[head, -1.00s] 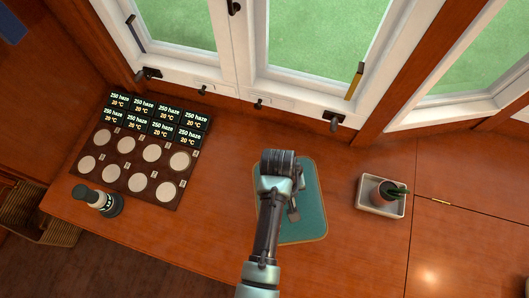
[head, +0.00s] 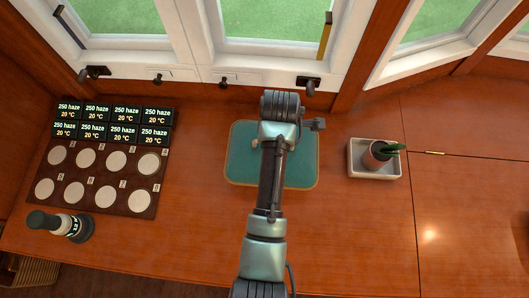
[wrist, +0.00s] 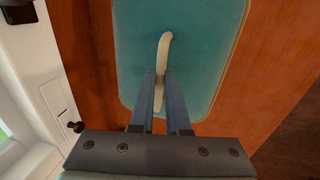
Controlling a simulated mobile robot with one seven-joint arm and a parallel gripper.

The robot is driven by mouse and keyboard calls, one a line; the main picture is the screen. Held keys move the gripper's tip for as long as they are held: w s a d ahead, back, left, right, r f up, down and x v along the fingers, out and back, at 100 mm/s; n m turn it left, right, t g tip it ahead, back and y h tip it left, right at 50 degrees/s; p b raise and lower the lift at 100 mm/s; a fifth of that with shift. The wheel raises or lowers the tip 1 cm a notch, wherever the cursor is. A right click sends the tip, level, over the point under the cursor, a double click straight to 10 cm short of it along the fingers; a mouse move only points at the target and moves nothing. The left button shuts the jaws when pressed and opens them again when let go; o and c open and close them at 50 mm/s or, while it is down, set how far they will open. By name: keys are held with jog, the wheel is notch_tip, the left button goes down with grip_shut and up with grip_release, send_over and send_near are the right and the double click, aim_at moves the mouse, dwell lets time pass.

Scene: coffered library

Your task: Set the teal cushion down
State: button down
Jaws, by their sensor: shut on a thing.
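The teal cushion (head: 303,165) is a flat rounded rectangle with a tan edge, in the middle of the head view, partly hidden under my arm. It also fills the upper middle of the wrist view (wrist: 205,50). A cream strap (wrist: 164,45) stands on its top. My gripper (wrist: 159,76) is shut on this strap, with one finger on each side. The head view hides my fingertips behind the arm. The cushion looks level over the wooden top; I cannot tell whether it touches the wood.
Left is a dark board (head: 82,177) with pale discs and labels, and a black-and-white cylinder (head: 62,225) by the front edge. Windows (head: 275,58) close off the back. Bare wood surrounds the cushion.

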jog(key=shift+f+b, duration=0.65)
jog(key=shift+f, duration=2.6)
jog(key=c, duration=0.9)
grip_release()
